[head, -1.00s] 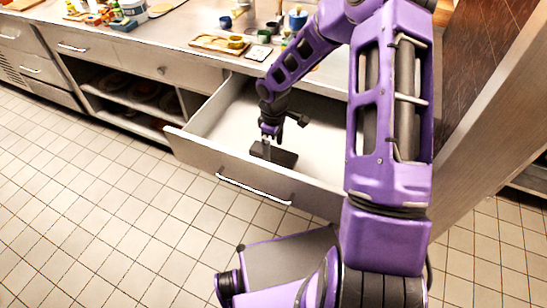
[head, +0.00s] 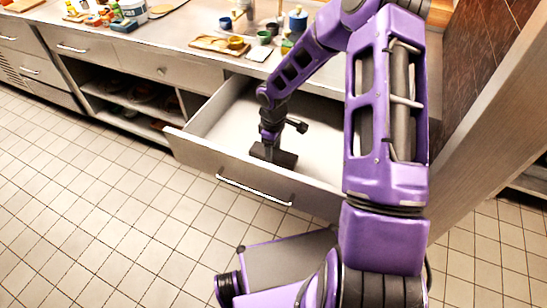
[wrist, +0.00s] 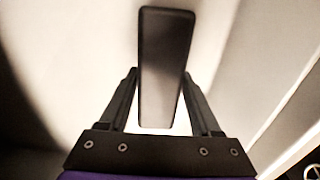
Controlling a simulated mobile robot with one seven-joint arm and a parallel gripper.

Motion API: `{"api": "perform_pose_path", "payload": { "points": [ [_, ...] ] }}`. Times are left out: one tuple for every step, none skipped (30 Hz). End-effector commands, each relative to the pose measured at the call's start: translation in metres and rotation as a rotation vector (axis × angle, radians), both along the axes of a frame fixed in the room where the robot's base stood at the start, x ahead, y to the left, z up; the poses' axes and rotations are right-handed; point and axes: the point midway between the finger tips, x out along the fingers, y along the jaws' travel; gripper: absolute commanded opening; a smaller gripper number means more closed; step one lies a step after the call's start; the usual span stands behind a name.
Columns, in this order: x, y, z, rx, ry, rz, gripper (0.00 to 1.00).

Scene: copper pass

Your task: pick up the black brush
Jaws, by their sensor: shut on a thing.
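The black brush (head: 287,159) lies inside the open drawer, close to its front panel. It looks like a dark flat block. In the wrist view the brush (wrist: 166,50) runs lengthwise between my two fingers. My gripper (head: 268,146) reaches down into the drawer from above, at the brush's left part. In the wrist view my gripper (wrist: 160,78) has one finger on each side of the brush and is shut on it. The exact contact and the brush's underside are hidden.
The open drawer (head: 210,150) has a pale floor, bare around the brush, and a metal handle (head: 252,190) on its front. The counter above holds a wooden board (head: 208,44), a yellow bowl (head: 236,43) and a blue container (head: 298,20). Open shelves (head: 125,100) stand to the left.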

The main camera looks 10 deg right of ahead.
Motion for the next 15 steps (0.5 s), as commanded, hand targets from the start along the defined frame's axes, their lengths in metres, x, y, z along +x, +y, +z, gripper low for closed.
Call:
{"api": "perform_pose_path", "payload": {
  "points": [
    [0.000,0.000,0.000,-0.001,-0.001,0.000,0.00],
    [0.000,0.000,0.000,-0.001,-0.001,0.000,0.00],
    [0.000,0.000,0.000,-0.001,-0.001,0.000,0.00],
    [0.000,0.000,0.000,-0.001,-0.001,0.000,0.00],
    [0.000,0.000,0.000,-0.001,-0.001,0.000,0.00],
    [0.000,0.000,0.001,-0.001,-0.001,0.000,0.00],
    [0.000,0.000,0.002,0.000,-0.001,0.000,0.00],
    [0.001,0.000,0.005,0.000,-0.002,0.000,0.00],
    [0.001,-0.001,0.009,-0.001,-0.003,-0.001,0.00],
    [0.001,-0.001,0.013,-0.002,-0.004,-0.001,0.00],
    [0.001,-0.001,0.018,-0.002,-0.004,-0.001,0.00],
    [0.001,-0.001,0.025,-0.002,-0.004,-0.002,0.00],
    [0.002,-0.001,0.032,-0.001,-0.005,0.000,0.00],
    [0.002,-0.001,0.038,-0.002,-0.006,-0.001,0.00],
    [0.002,-0.001,0.047,-0.001,-0.005,-0.002,0.00]
  ]
}}
